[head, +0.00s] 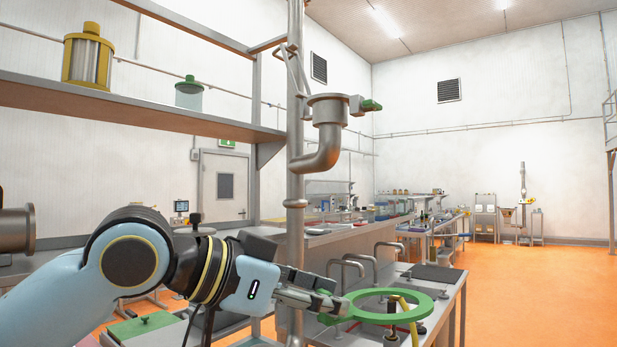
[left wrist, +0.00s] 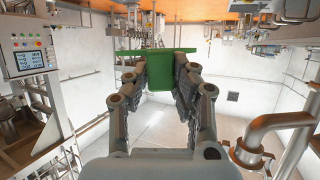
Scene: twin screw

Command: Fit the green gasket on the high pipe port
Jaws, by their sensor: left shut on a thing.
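The green gasket (head: 425,304) is a flat ring with a tab. It lies nearly level in the head view, above the bench at lower right. My left gripper (head: 335,303) is shut on the tab side of it. In the left wrist view the green gasket (left wrist: 158,82) shows edge-on between the fingers of my left gripper (left wrist: 160,68). The high pipe port (head: 328,97) is the flanged upward end of a steel elbow on the vertical pipe, well above the gasket and apart from it. A green-handled clamp (head: 368,105) sits beside its flange. My right gripper is out of view.
The vertical pipe (head: 295,160) stands close to my left arm. A shelf (head: 130,112) at upper left carries a yellow canister (head: 88,57) and a green-lidded jar (head: 189,95). Bent pipes (head: 388,247) rise from the bench. The orange floor (head: 530,290) at right is clear.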

